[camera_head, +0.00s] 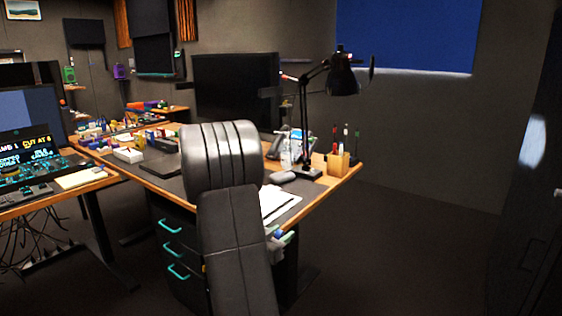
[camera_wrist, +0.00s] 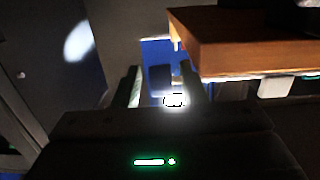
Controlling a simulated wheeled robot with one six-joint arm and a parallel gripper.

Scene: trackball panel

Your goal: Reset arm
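My gripper (camera_wrist: 160,78) shows in the wrist view. Its two dark fingers stand apart, with a gap between them and nothing seen held. A bright white patch shows at the base of the gap. A green light glows on the dark gripper body below. A brown wooden slab (camera_wrist: 255,45), like a desk edge, is at the upper right, close to the right finger; I cannot tell whether they touch. In the head view I cannot make out the gripper clearly. A large dark grey ribbed form stands there in the lower middle; I cannot tell if it is a chair back or my arm.
The wooden desk (camera_head: 325,193) holds a monitor (camera_head: 235,92), a black lamp (camera_head: 342,80), a pen holder (camera_head: 338,163) and papers. Drawers with teal handles (camera_head: 172,248) are below. A lit console (camera_head: 30,155) stands left. Dark floor (camera_head: 410,245) is open to the right, before a dark cabinet (camera_head: 530,215).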

